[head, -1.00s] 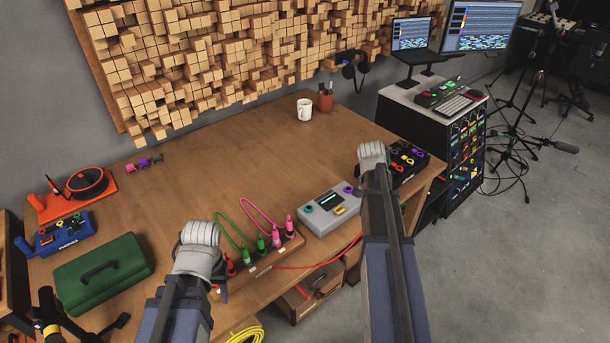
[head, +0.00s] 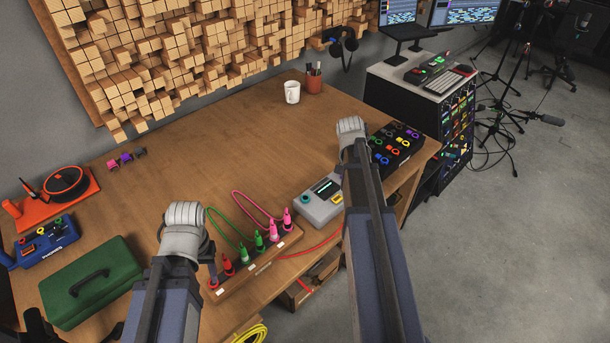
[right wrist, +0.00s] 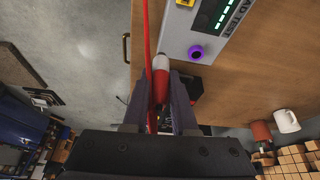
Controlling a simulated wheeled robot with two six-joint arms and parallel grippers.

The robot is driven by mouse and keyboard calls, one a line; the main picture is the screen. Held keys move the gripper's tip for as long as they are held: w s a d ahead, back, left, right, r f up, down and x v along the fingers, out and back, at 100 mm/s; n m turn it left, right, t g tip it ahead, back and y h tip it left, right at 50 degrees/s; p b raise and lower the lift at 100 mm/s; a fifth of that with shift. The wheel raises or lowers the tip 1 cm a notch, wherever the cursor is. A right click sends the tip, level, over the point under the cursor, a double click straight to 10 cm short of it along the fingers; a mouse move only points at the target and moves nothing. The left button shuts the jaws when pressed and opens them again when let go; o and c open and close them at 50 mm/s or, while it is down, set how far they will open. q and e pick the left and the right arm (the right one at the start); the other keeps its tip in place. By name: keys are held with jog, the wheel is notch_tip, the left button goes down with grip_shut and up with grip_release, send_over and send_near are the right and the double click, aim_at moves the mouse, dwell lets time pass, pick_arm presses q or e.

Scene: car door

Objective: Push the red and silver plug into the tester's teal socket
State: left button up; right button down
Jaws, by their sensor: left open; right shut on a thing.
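The grey tester (head: 318,209) stands on the bench with a lit green display. Its teal socket (head: 305,199) shows at its left end, empty. In the right wrist view the tester (right wrist: 208,38) lies ahead and to the right, with a purple socket (right wrist: 196,52) near its end. My right gripper (right wrist: 161,78) is shut on the red and silver plug (right wrist: 160,66), apart from the tester's sockets in the picture. In the head view my right arm hides this plug. My left gripper (head: 211,266) is open beside the left end of the plug rack.
The wooden rack (head: 255,266) holds red, green and pink plugs with looped cables. A red cable (right wrist: 148,35) runs by the held plug. A black box (head: 393,150) with coloured rings stands right of the tester. A green toolbox (head: 90,285) is at left. The bench middle is clear.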

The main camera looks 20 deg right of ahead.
pick_arm(q)
jog(key=shift+f+b, duration=0.4)
jog(key=shift+f, duration=0.05)
pick_arm(e)
jog(key=w+a+n+t+y, duration=0.1)
jog(key=w+a+n+y, duration=0.1)
jog(key=a+n, duration=0.6)
jog(key=w+a+n+t+y, duration=0.1)
jog(key=w+a+n+y, duration=0.2)
jog(key=a+n, duration=0.5)
jog(key=shift+a+f+n, duration=0.15)
jog(key=shift+f+n, duration=0.25)
pick_arm(q)
jog(key=shift+f, duration=0.1)
pick_arm(e)
jog(key=shift+f, duration=0.1)
pick_arm(q)
notch_tip(320, 180, down, 6)
jog(key=b, duration=0.6)
pick_arm(e)
notch_tip(320, 180, down, 6)
jog(key=shift+r, duration=0.15)
pick_arm(q)
jog(key=shift+f+b, duration=0.45)
jog(key=shift+b, duration=0.1)
pick_arm(e)
jog(key=shift+f, duration=0.65)
jog(key=c, duration=0.6)
grip_release()
jog(key=shift+r, duration=0.1)
